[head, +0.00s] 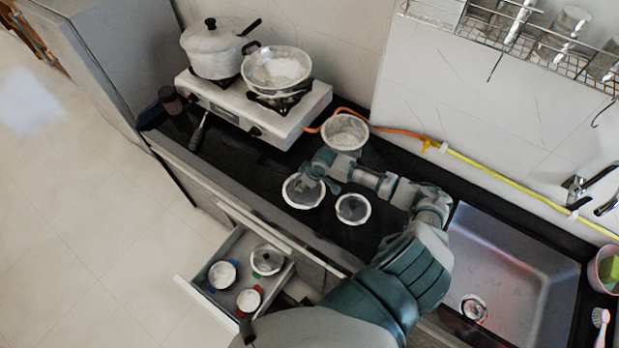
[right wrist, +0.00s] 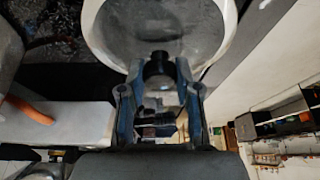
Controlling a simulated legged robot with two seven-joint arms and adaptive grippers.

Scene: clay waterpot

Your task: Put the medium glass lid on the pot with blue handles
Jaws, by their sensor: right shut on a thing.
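My right gripper (head: 312,173) is shut on the dark knob of a round glass lid (head: 303,194) with a pale rim, at the counter's middle. The right wrist view shows this lid (right wrist: 160,30) with its knob between the fingers (right wrist: 158,75). Whether it touches the counter I cannot tell. A smaller glass lid (head: 353,209) lies just to its right. My left gripper is not in view.
The open drawer (head: 190,289) also holds a pot with red handles (head: 249,300) and a larger round pot (head: 266,260). The stove (head: 250,108) carries a pot and a pan. The sink (head: 520,270) is at right.

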